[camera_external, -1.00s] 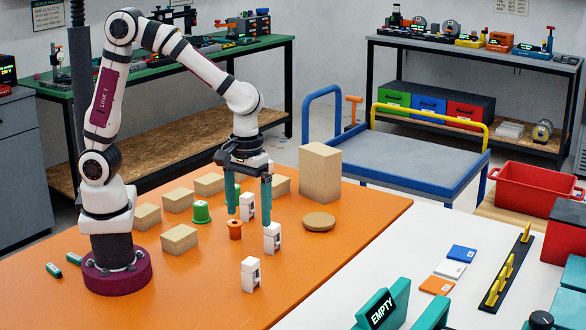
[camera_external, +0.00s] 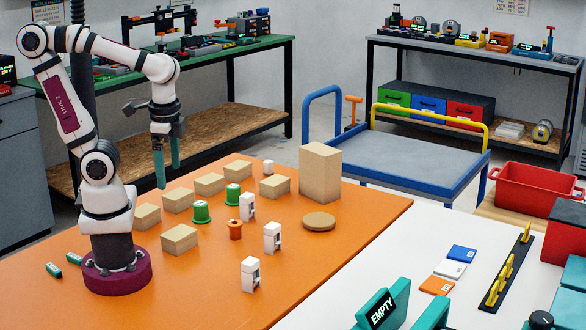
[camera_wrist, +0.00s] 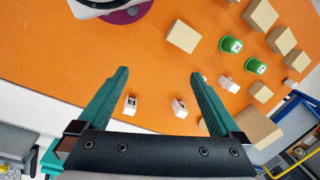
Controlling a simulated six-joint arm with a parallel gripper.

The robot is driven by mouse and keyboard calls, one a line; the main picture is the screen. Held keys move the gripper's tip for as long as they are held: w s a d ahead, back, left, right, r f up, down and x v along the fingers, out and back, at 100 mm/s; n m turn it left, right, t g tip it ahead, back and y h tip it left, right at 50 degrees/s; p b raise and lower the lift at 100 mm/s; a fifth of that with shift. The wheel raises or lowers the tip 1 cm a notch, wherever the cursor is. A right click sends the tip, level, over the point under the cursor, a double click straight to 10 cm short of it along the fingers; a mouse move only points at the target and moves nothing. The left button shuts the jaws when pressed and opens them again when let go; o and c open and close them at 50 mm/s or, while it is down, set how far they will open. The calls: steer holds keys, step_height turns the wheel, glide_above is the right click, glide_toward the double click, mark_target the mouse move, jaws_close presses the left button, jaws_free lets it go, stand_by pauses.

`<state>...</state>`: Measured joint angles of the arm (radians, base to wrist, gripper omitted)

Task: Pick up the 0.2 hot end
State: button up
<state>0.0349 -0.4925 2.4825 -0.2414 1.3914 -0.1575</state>
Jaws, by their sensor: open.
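Several small white blocks with dark marked faces, likely the hot ends, stand on the orange table; I cannot read which is the 0.2. In the external view one stands at mid-table (camera_external: 247,207), one nearer (camera_external: 272,238) and one nearest the front (camera_external: 250,274). The wrist view shows white blocks at left (camera_wrist: 130,104), in the middle (camera_wrist: 180,108) and at right (camera_wrist: 224,83). My gripper (camera_external: 167,174) is open and empty, raised to the left of the blocks; its two teal fingers also show in the wrist view (camera_wrist: 160,73).
Green capped pots (camera_external: 201,212), an orange spool (camera_external: 235,229), several cardboard boxes (camera_external: 179,239), a tall box (camera_external: 320,172) and a flat round disc (camera_external: 319,222) stand around the blocks. A small white piece (camera_external: 268,167) lies farther back. The orange table's front is mostly clear.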

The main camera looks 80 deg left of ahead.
steer(key=shift+s+a+f+m, duration=0.2)
steer(key=shift+s+f+m, duration=0.1)
steer(key=shift+s+m, duration=0.2)
steer(key=shift+s+a+f+m, duration=0.25)
steer(key=shift+s+m, duration=0.15)
steer(key=shift+s, duration=0.2)
steer(key=c, duration=0.5)
steer(key=shift+w+d, duration=0.1)
steer(key=m+t+y, duration=0.9)
steer(key=m, duration=1.1)
glide_toward(258, 266)
steer(key=x, duration=0.8)
steer(key=s+x, duration=0.1)
steer(key=x, duration=0.3)
steer(key=shift+a+f, duration=0.45)
steer(key=shift+a, duration=0.05)
